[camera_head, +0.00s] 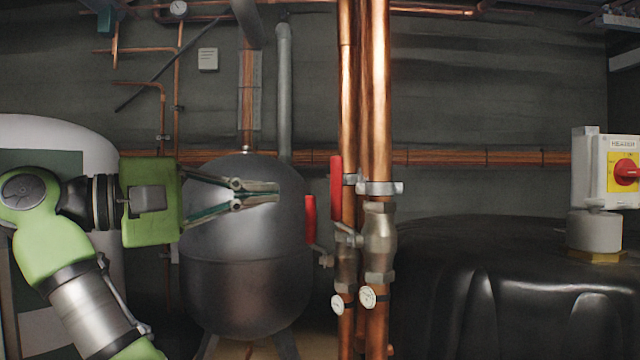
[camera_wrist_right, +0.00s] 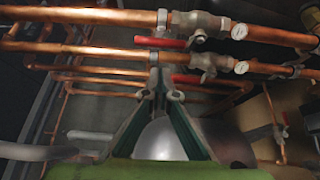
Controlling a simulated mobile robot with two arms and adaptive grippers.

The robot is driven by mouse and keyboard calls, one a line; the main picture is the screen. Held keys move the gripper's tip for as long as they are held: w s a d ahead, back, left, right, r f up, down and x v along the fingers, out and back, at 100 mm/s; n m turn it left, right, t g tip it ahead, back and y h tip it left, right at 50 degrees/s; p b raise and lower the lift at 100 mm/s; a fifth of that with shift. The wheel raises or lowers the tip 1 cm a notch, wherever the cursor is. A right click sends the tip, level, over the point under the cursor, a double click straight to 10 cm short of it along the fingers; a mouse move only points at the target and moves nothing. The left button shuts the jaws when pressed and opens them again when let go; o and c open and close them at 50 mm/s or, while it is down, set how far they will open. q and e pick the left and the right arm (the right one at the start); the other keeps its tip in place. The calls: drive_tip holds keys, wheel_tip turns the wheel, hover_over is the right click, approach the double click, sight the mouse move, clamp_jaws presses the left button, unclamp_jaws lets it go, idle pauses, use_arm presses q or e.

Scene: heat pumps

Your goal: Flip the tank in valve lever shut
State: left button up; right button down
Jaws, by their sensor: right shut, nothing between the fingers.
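Two red valve levers show in the head view, both pointing upward. The taller lever (camera_head: 336,188) is at the left copper pipe, and the shorter lever (camera_head: 310,220) is a little lower and further left. I cannot tell which is the tank in valve lever. My right gripper (camera_head: 277,191) is shut and empty, pointing right, left of both levers and apart from them in the picture. In the right wrist view the shut fingertips (camera_wrist_right: 161,76) overlap the pipes, with one red lever (camera_wrist_right: 165,42) above them and another (camera_wrist_right: 200,80) to their right. My left gripper is out of view.
A dark round tank (camera_head: 245,280) stands behind my gripper. Vertical copper pipes (camera_head: 379,90) with gauges (camera_head: 367,297) stand right of the levers. A black tank (camera_head: 500,280) and a heater switch box (camera_head: 605,170) are at the right.

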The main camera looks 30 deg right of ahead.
drive_tip(key=shift+w+f, duration=0.1)
drive_tip(key=shift+w, duration=0.05)
drive_tip(key=d+p, duration=0.4)
drive_tip(key=d, duration=0.6)
drive_tip(key=shift+s, duration=0.2)
